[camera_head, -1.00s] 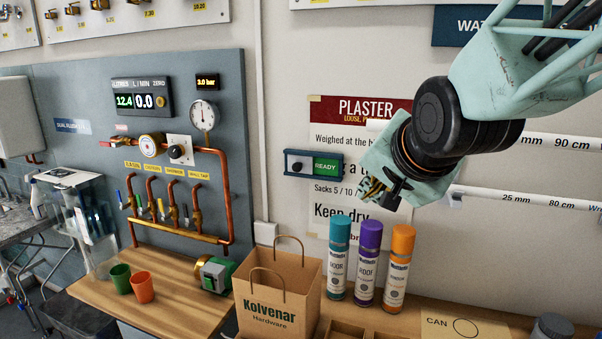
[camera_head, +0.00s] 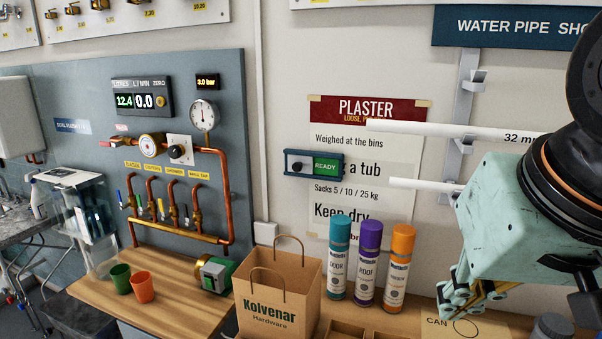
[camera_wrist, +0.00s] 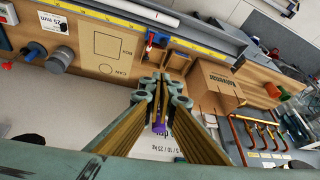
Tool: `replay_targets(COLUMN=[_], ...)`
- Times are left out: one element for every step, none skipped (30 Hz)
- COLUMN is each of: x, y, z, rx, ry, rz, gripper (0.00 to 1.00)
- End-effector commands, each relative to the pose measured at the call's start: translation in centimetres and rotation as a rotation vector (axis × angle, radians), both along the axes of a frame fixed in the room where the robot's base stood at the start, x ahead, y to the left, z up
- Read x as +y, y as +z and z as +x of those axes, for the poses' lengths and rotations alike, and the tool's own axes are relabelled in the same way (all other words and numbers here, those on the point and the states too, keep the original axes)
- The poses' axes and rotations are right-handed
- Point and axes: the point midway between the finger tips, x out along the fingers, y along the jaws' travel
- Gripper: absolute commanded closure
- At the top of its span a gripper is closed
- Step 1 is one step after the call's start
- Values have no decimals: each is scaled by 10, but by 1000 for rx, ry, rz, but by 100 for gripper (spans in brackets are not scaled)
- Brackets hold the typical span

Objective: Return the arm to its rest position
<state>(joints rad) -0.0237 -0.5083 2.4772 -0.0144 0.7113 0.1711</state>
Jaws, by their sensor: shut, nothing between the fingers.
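My gripper (camera_head: 462,303) is at the lower right of the head view, in front of the wall and above the bench's right part. Its mint-green body and part of my arm fill the right side of that view. In the wrist view the fingers of my gripper (camera_wrist: 160,88) meet close together at the middle, shut with nothing held between them. The fingers hide part of the bench and poster behind them.
A paper bag (camera_head: 279,292), a teal can (camera_head: 338,260), a purple can (camera_head: 368,262) and an orange can (camera_head: 398,268) stand on the bench (camera_head: 185,305). Green (camera_head: 121,278) and orange (camera_head: 142,287) cups stand left. White pipes (camera_head: 450,130) project at the right.

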Motion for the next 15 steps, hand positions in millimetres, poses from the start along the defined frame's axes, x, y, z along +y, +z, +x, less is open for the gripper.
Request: replay_targets(x=[-1,-2,-3,-3,-3,-4,-4,-4,-4,-5,-5,-5,-5,-5,-5], y=[-1,-2,-4,-5,-6,-7,-8,-9,-10,-10,-11,-11,-12,-12,-12], z=[-14,-22,-32,-39,-46,-54,-59,-64,-69,-72,-75,-78,-79,-80,-81], rx=[16,27,43,54,64,78,84,91,99,104,109,114,117,118,119], ry=[18,31,48,58,70,82,92,99,108,114,118,122,124,126,128], rz=[-10,-17,-25,-29,-35,-40,-44,-46,-51,-53,-54,-55,-56,-57,-57], gripper=[100,100,100,100,100,100,100,100,100,100,100,100,100,100,100])
